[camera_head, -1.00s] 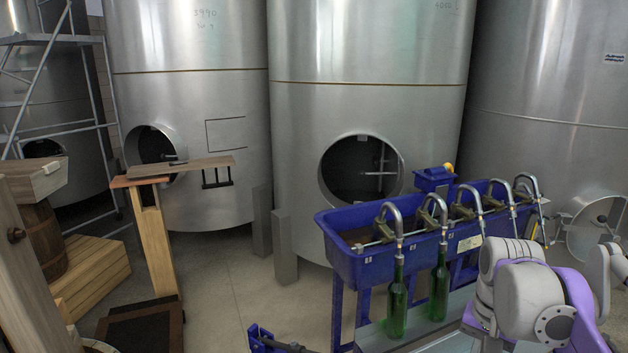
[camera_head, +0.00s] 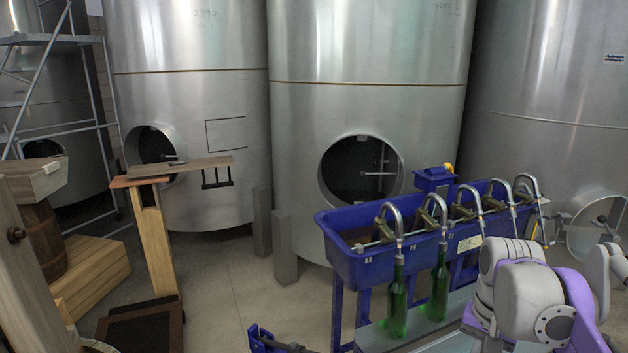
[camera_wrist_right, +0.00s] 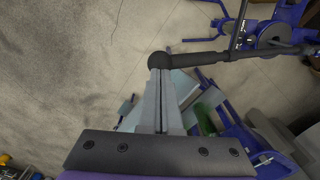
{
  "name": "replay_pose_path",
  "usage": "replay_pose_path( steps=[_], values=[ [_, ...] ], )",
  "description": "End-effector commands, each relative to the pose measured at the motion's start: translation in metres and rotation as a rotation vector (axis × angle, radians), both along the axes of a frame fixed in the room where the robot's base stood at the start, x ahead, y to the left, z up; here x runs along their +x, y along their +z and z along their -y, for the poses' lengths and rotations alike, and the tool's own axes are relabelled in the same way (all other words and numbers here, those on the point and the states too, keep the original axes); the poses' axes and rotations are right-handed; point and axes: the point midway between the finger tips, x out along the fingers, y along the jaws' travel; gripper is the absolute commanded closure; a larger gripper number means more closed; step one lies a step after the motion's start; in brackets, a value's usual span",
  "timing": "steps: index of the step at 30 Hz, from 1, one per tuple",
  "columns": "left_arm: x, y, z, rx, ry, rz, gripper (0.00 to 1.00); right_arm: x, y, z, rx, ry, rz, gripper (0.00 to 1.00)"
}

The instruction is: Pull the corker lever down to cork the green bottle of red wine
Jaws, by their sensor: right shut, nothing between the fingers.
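In the right wrist view a dark corker lever (camera_wrist_right: 205,57) runs across the picture. It ends in a round black knob (camera_wrist_right: 160,61) and meets a blue corker frame (camera_wrist_right: 262,42) at the right. My right gripper (camera_wrist_right: 159,73) is shut and empty, its fingertips right at the knob; I cannot tell whether they touch it. A green bottle (camera_wrist_right: 207,121) shows partly beside the fingers, the rest hidden. I cannot tell its contents. In the head view my right forearm comes in at lower right, its gripper out of the picture. My left gripper is not in view.
A blue filling trough (camera_head: 345,255) with curved spouts stands at centre right, two green bottles (camera_head: 397,305) under its spouts. Steel tanks (camera_head: 365,95) stand behind. A wooden post stand (camera_head: 157,245) is at the left. Open floor (camera_head: 240,290) lies between.

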Motion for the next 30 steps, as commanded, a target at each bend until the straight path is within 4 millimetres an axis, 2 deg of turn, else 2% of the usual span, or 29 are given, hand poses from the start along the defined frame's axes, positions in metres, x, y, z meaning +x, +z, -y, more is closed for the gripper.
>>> replay_pose_path(
  steps=[14,30],
  values=[
    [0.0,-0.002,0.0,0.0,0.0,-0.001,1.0,0.0,-0.002,0.001,0.0,0.0,0.0,1.0],
    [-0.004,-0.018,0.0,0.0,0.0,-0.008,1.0,-0.005,-0.028,0.008,0.001,0.0,-0.001,1.0]
  ],
)
